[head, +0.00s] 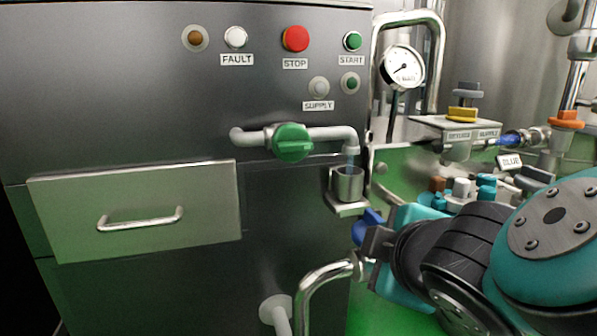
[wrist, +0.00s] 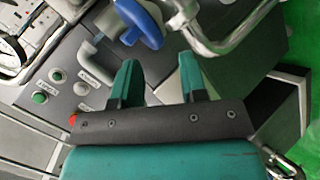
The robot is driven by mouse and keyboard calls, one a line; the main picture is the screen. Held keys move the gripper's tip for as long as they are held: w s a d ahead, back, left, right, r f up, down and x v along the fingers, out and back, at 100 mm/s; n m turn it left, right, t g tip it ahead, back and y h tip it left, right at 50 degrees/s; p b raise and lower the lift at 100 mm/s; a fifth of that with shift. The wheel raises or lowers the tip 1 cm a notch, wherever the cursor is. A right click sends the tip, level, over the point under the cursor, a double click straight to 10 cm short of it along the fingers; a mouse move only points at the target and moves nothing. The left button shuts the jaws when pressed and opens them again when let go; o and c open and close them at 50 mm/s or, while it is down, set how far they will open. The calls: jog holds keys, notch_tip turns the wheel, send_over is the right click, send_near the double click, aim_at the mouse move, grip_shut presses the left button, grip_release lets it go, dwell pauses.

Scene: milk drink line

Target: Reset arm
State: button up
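My gripper (wrist: 157,68) shows from behind in the wrist view, with its two teal fingers apart and nothing seen between them. A grey panel shows beyond the gap. In the head view my arm reaches in from the lower right, with the gripper end near the pipes; its fingertips are not clear there. A blue valve handle (wrist: 138,22) lies beyond the fingertips in the wrist view, apart from them in the picture. In the head view a blue part (head: 368,226) shows beside the gripper end, partly hidden; I cannot tell whether they touch.
A steel cup (head: 347,184) stands on a small ledge under the spout, left of my arm. A green valve handle (head: 292,143) sits on the pipe above. A bent steel pipe (head: 312,285) and a gauge (head: 402,67) are close by. A drawer (head: 135,212) is shut at left.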

jog(key=s+d+f+m+g+p, duration=0.25)
jog(key=s+d+m+g, duration=0.2)
jog(key=g, duration=0.25)
jog(key=s+r+m+g+y+p, duration=0.1)
jog(key=s+r+m+g+y, duration=0.25)
jog(key=s, duration=0.45)
notch_tip(320, 180, up, 38)
jog(key=a+p, duration=0.1)
jog(key=p, duration=3.6)
jog(key=shift+w+n+g+p, duration=0.15)
jog(key=shift+n+g+p, duration=0.15)
jog(key=shift+n+g, duration=0.1)
jog(key=shift+o, duration=0.3)
jog(key=shift+a, duration=0.1)
